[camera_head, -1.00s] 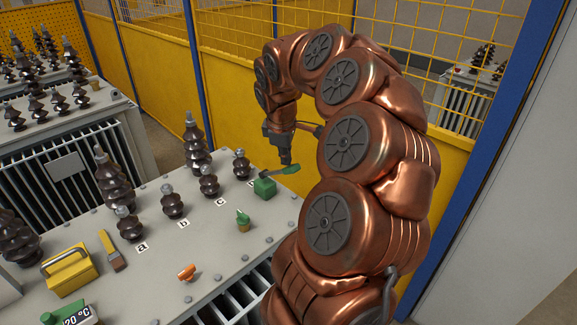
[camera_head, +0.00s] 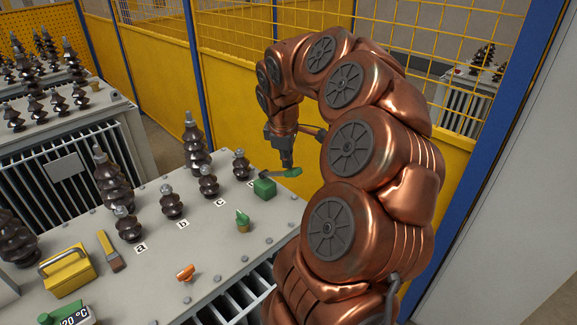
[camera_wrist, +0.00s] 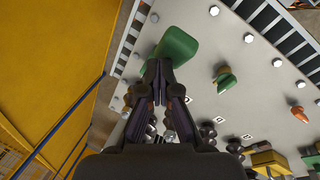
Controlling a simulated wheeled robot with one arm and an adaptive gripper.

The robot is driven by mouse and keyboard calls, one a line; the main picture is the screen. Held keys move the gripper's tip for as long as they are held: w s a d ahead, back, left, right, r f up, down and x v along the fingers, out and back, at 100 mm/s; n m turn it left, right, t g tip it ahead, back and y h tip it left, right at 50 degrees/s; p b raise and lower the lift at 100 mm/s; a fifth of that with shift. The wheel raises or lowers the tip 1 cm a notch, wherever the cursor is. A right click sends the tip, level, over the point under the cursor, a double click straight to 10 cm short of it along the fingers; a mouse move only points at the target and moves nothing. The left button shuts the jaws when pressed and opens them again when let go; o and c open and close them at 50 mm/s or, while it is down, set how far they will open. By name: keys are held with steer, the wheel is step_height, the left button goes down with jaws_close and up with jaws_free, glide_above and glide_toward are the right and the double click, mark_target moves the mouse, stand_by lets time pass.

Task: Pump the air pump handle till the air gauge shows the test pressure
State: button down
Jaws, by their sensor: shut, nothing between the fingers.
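A green block (camera_head: 264,188) stands near the right edge of the grey transformer top, with a flat green lever (camera_head: 285,173) above it that looks like the pump handle. In the wrist view the green block (camera_wrist: 178,47) lies just beyond the fingers. My gripper (camera_head: 287,166) points down with its fingertips shut and nothing held between them. The fingertips are at or just over the lever, close to its outer end; I cannot tell whether they touch. In the wrist view my gripper (camera_wrist: 157,84) partly covers the lever area. No air gauge reading is legible.
A row of brown insulators (camera_head: 172,202) stands left of the block. A small green fitting (camera_head: 243,221), an orange valve (camera_head: 185,272), a brush (camera_head: 109,251), a yellow box (camera_head: 66,273) and a green "20 °C" display (camera_head: 72,319) sit nearer. A yellow fence (camera_head: 228,110) rises behind.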

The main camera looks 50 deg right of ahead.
mark_target(294, 170)
steer(key=shift+s+a+f+b, duration=0.1)
steer(key=shift+s+f+b, duration=0.65)
steer(key=shift+f+b, duration=0.35)
steer(key=shift+s+a+f+b, duration=0.1)
steer(key=shift+s+f+b, duration=0.65)
steer(key=shift+f+b, duration=0.3)
stand_by(3.2)
steer(key=shift+r, duration=0.2)
stand_by(0.4)
steer(key=shift+w+d+r+p, duration=0.1)
steer(key=shift+w+r+p, duration=0.7)
steer(key=shift+r, duration=0.2)
steer(key=shift+w+d+r+p, duration=0.1)
steer(key=shift+w+r+p, duration=0.65)
steer(key=shift+r, duration=0.2)
steer(key=shift+w+d+r+p, duration=0.1)
steer(key=shift+w+r+p, duration=0.65)
steer(key=shift+r, duration=0.25)
